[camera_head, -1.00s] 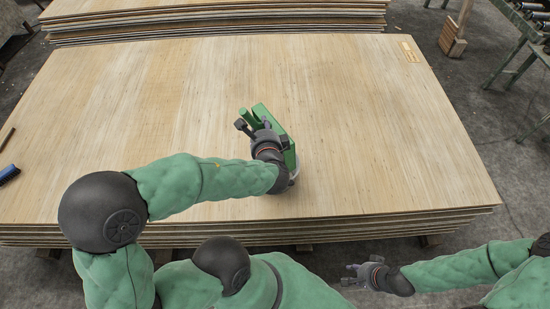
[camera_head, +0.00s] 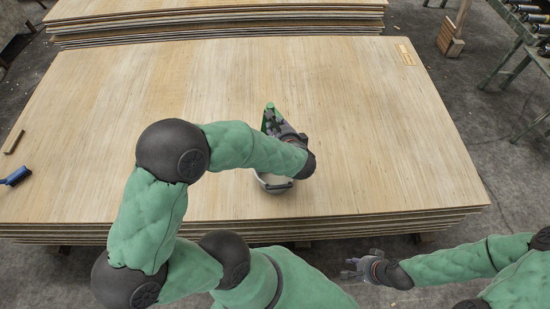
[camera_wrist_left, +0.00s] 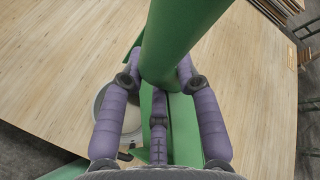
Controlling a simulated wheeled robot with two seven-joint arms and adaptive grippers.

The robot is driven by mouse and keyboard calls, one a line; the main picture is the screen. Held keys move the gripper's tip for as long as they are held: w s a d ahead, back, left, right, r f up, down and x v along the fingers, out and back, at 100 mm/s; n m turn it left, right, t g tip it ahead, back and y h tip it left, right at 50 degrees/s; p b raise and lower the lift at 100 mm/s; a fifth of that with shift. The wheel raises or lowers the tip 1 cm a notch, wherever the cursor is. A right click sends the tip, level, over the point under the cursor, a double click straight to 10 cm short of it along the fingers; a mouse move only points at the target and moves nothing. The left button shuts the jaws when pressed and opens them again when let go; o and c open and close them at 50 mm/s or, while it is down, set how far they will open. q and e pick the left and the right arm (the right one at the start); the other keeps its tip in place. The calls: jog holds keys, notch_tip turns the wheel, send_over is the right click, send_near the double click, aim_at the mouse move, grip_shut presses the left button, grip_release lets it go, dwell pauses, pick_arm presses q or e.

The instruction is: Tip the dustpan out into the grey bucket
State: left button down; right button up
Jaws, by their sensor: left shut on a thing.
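My left gripper (camera_head: 273,126) is shut on the green dustpan (camera_head: 269,108), above the wooden sheet stack. In the left wrist view the gripper (camera_wrist_left: 158,88) has its fingers around a thick green handle (camera_wrist_left: 182,35), and more green of the pan shows below it. The grey bucket (camera_head: 273,187) stands on the stack, partly hidden under my left forearm. In the left wrist view the bucket's rim and pale inside (camera_wrist_left: 131,115) show beside the dustpan. The pan's contents cannot be seen. My right gripper (camera_head: 354,269) is open and empty, off the stack's front edge.
The veneer stack (camera_head: 110,120) is broad and mostly bare. A blue brush (camera_head: 17,176) and a short brown wooden piece (camera_head: 14,142) lie at its left edge. Another stack (camera_head: 215,12) stands behind. A green roller stand (camera_head: 530,50) is at the far right.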

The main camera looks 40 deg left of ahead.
pick_arm(q)
jog(key=shift+m+g, duration=0.5)
jog(key=shift+g, duration=0.1)
jog(key=shift+w+d+p, duration=0.25)
jog(key=shift+w+p, duration=0.15)
jog(key=shift+w, duration=0.25)
jog(key=shift+w+d+p, duration=0.3)
jog(key=shift+w+p, duration=0.05)
jog(key=shift+w, duration=0.35)
jog(key=shift+w+d+p, duration=0.25)
jog(key=shift+w+p, duration=0.15)
jog(key=shift+w, duration=0.25)
jog(key=w+d+f+m+g+y+b, duration=0.1)
jog(key=w+d+f+m+g+b, duration=0.1)
jog(key=w, duration=0.5)
jog(key=w+d+f+m+g+y+b, duration=0.1)
jog(key=w+d+f+m+g+b, duration=0.2)
jog(key=w+f+b, duration=0.2)
jog(key=w+d+f+m+g+y+b, duration=0.2)
jog(key=w+f, duration=0.4)
jog(key=w, duration=0.4)
jog(key=shift+d+f+m+g+b, duration=0.3)
jog(key=shift+d+m+g+b, duration=0.25)
jog(key=shift+b, duration=0.4)
jog(key=shift+d+f, duration=0.1)
